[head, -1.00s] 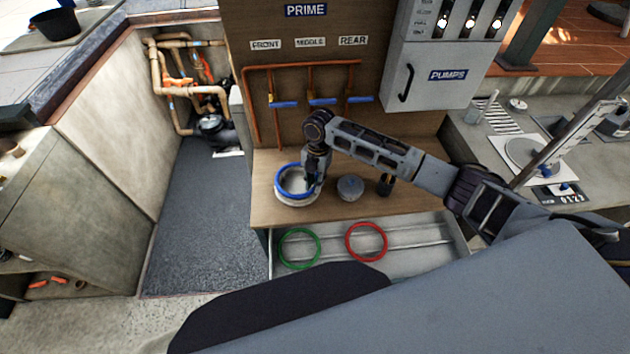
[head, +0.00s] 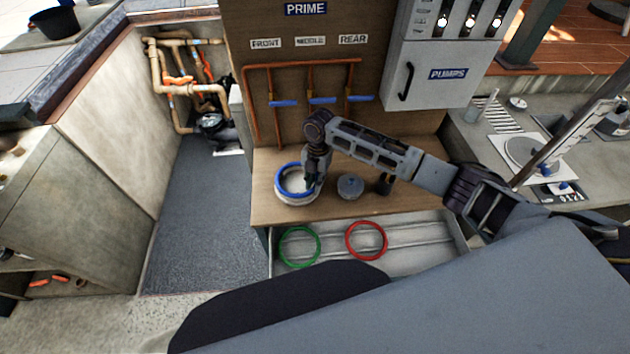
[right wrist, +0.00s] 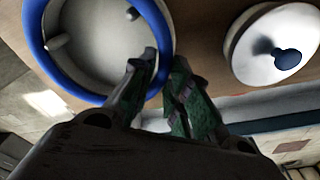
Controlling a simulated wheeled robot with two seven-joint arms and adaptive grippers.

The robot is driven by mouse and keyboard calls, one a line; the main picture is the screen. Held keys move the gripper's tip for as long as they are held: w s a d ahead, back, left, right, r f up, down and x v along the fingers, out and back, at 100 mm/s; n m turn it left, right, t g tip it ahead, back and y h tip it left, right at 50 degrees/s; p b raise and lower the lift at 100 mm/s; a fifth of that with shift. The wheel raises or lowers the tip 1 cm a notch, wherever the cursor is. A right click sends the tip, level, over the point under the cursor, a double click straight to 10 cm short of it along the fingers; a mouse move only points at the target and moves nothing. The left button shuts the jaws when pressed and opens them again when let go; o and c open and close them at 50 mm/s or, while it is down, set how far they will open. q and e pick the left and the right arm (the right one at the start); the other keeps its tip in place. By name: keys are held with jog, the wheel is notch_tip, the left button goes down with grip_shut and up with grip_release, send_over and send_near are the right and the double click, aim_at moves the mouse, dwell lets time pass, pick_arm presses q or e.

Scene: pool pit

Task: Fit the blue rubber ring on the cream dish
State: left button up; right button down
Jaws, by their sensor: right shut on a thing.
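The blue rubber ring (head: 279,183) is over the top of the cream dish (head: 296,201) on the wooden counter. In the right wrist view the blue ring (right wrist: 38,45) curves around the dish's round opening, and the cream inside of the dish (right wrist: 95,45) shows through it. My right gripper (head: 312,184) is at the right side of the dish, pointing down, shut on the ring's edge. Its green-padded fingers (right wrist: 160,85) straddle the ring in the right wrist view. I cannot tell whether the ring is fully seated all around. My left gripper is not in view.
A grey lid with a blue knob (head: 350,186) and a dark small object (head: 384,185) stand right of the dish. A green ring (head: 299,246) and a red ring (head: 366,241) lie in the open drawer below. Blue-handled valves (head: 322,101) are behind.

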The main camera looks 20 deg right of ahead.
dwell(0.3)
jog(key=c, duration=1.3)
grip_release()
jog(key=shift+r+p, duration=2.05)
jog(key=shift+p, duration=0.5)
jog(key=shift+r+p, duration=0.5)
jog(key=shift+r, duration=0.2)
jog(key=shift+r, duration=0.2)
dwell(0.5)
jog(key=shift+r, duration=0.75)
jog(key=shift+s, duration=0.15)
dwell(0.6)
